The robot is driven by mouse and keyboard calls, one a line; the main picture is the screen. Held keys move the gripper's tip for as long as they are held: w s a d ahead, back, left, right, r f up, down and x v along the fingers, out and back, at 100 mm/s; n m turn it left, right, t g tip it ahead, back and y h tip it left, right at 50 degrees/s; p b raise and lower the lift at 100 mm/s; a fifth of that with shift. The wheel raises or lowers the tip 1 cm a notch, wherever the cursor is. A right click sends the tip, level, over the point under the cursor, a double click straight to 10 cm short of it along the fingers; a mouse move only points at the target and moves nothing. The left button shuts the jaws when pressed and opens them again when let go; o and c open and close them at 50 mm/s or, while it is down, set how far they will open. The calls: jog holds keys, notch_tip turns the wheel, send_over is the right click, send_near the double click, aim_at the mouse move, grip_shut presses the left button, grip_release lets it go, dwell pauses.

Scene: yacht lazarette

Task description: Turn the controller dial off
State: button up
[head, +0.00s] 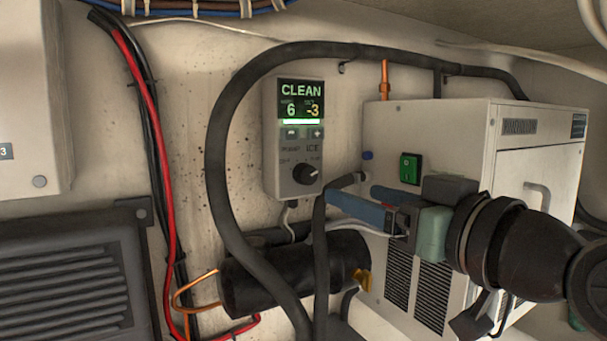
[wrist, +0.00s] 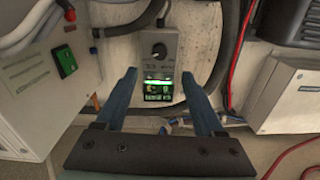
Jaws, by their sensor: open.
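The controller (head: 293,140) is a grey box on the wall with a lit screen reading "CLEAN", 6 and -3. Its black dial (head: 306,174) sits at the lower right of the box, its light mark seeming to point up and right, away from the "OFF" label at left. My gripper (head: 354,198) is open and empty, to the right of and below the dial, its blue fingers pointing toward the wall. In the wrist view the controller appears upside down, with the dial (wrist: 159,50) beyond and between the open fingertips (wrist: 159,73). Neither finger appears to touch it.
A black hose (head: 222,150) arches around the controller. A white unit (head: 440,125) with a green switch (head: 410,169) stands close on the right. A black cylinder (head: 290,272) lies below. Red cable (head: 158,150) and a louvred panel (head: 75,275) are left.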

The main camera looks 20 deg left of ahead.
aim_at(310, 177)
jog(key=p+x, duration=0.1)
jog(key=x, duration=0.2)
jog(key=p+x, duration=0.2)
jog(key=x, duration=0.1)
jog(key=p+x, duration=0.1)
jog(key=x, duration=0.3)
jog(key=shift+w+a+r+p, duration=0.1)
jog(key=shift+r+p, duration=0.15)
jog(key=shift+p, duration=0.05)
jog(key=shift+x, duration=0.75)
jog(key=shift+f, duration=0.2)
grip_shut()
